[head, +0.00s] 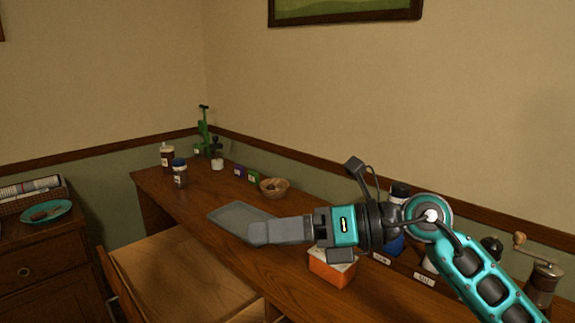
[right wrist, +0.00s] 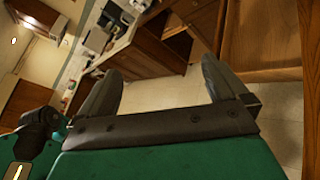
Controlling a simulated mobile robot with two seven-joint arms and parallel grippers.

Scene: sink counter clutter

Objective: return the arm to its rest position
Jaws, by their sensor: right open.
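My right arm comes in from the lower right in the head view, teal and dark grey. My left gripper is not in view.
An orange box (head: 331,270) sits on the counter below my right wrist. A wooden bowl (head: 274,188), bottles (head: 180,173) and a green device (head: 204,135) stand farther back. A grinder (head: 543,282) is at the right.

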